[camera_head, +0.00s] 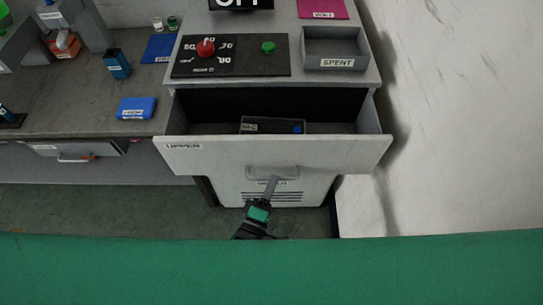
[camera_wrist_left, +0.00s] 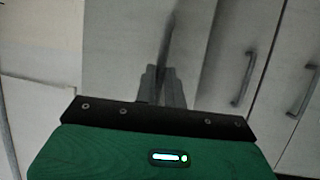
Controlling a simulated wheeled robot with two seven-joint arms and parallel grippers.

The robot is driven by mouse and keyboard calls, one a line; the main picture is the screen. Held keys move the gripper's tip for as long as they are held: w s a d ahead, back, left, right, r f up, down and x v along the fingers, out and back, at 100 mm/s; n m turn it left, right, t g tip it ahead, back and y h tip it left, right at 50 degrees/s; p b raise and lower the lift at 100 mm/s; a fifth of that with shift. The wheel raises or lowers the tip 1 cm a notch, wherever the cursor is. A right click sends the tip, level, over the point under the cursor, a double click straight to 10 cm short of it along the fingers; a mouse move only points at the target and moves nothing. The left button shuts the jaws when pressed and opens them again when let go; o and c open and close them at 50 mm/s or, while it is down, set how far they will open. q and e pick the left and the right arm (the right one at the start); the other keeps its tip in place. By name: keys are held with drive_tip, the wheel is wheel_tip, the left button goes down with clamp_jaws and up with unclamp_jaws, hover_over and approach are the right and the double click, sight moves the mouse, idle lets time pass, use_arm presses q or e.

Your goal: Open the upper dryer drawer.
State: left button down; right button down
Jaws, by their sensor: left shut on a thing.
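A dark box (camera_head: 272,126) with a blue dot and a small label lies inside. My left gripper (camera_head: 271,184) reaches up from below to the drawer's grey bar handle (camera_head: 274,171) and is shut on it. My right gripper is not in view.
A control panel (camera_head: 245,63) with a red knob and green button sits on top, beside a grey "SPENT" tray (camera_head: 335,61). The left bench (camera_head: 85,90) holds a blue box (camera_head: 137,108) and other small items. A pale wall (camera_head: 455,110) stands at the right.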

use_arm(q)
drive_tip(key=s+p, duration=0.1)
drive_tip(key=s, duration=1)
drive_tip(key=shift+s, duration=0.4)
drive_tip(key=c, duration=1.5)
unclamp_jaws()
drive_tip(key=b+v, duration=0.4)
drive_tip(key=v, duration=0.9)
drive_tip(key=shift+s+a+f, duration=0.1)
drive_tip(key=shift+s+a, duration=0.05)
drive_tip(key=shift+s, duration=0.2)
